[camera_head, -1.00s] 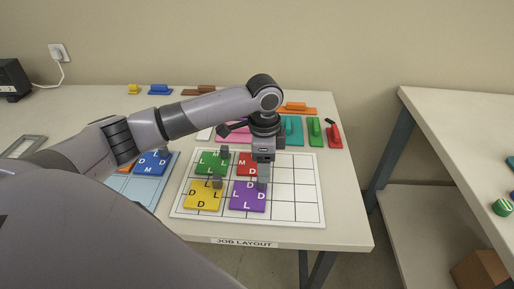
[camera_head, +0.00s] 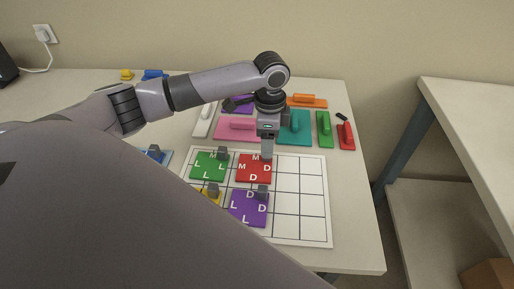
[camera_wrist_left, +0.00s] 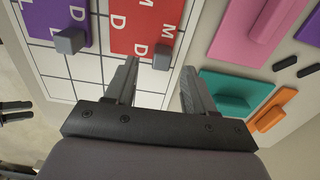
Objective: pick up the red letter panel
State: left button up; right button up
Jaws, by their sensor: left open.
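The red letter panel (camera_head: 253,172) lies on the white gridded board (camera_head: 312,215), with white letters M and D. In the left wrist view the red letter panel (camera_wrist_left: 140,22) has a small grey block (camera_wrist_left: 163,57) at its edge. My left gripper (camera_head: 267,155) is over the panel's back right part, its fingers pointing down. In the wrist view my left gripper (camera_wrist_left: 160,72) is open, and the grey block shows near and between its fingertips. Nothing is gripped. My right gripper is not in the head view.
A green letter panel (camera_head: 208,167) lies left of the red one and a purple one (camera_head: 249,209) in front. A yellow one (camera_head: 207,199) is partly hidden by my arm. Behind stand pink (camera_head: 238,128), teal (camera_head: 295,127), green and red handled plates. The board's right columns are empty.

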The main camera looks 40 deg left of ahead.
aim_at(255, 164)
pick_arm(q)
notch_tip(255, 164, down, 4)
jog(key=shift+w+f, duration=0.1)
jog(key=shift+f, duration=0.05)
grip_shut()
dwell(0.3)
